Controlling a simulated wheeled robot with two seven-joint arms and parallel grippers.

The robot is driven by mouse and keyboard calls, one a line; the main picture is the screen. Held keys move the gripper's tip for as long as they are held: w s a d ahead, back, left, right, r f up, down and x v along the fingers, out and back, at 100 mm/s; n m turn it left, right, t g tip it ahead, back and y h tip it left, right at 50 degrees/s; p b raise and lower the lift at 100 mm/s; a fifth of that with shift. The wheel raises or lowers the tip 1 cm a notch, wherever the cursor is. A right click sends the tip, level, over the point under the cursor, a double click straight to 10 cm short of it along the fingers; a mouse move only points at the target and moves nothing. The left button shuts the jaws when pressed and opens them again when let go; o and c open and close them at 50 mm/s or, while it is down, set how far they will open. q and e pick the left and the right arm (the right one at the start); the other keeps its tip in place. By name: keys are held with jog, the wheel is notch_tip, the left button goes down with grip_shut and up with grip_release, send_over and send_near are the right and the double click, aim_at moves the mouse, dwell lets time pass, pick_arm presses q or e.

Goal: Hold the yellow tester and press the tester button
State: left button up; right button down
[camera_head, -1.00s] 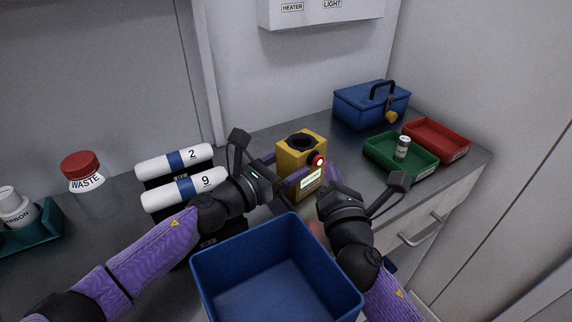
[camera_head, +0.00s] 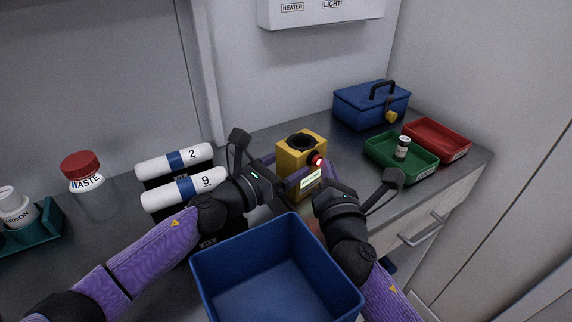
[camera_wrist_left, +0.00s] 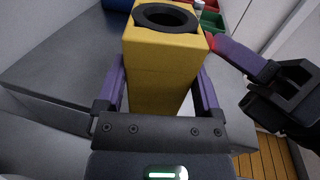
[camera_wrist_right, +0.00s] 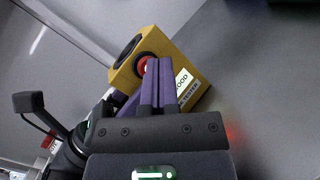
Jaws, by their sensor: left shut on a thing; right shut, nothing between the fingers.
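The yellow tester (camera_head: 297,152) stands upright on the grey counter, with a round dark opening on top, a red button (camera_head: 317,161) and a lit label on its front. My left gripper (camera_wrist_left: 160,95) is shut on the tester, one purple finger on each side of its body. My right gripper (camera_wrist_right: 157,65) is shut and empty. Its fingertips are at the red button in the right wrist view and partly cover it; I cannot tell whether they press it. The label beside the button reads "GOOD" in part.
A blue bin (camera_head: 275,280) is in front, below my arms. White cylinders marked 2 and 9 (camera_head: 185,190) lie on a black rack at left. A green tray (camera_head: 400,166) with a small bottle, a red tray (camera_head: 438,140) and a blue box (camera_head: 372,106) stand at right.

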jog(key=shift+w, duration=0.1)
dwell(0.3)
jog(key=shift+s+d, duration=2.5)
jog(key=shift+s, duration=0.05)
pick_arm(q)
jog(key=o, duration=1.2)
jog(key=shift+o, duration=0.2)
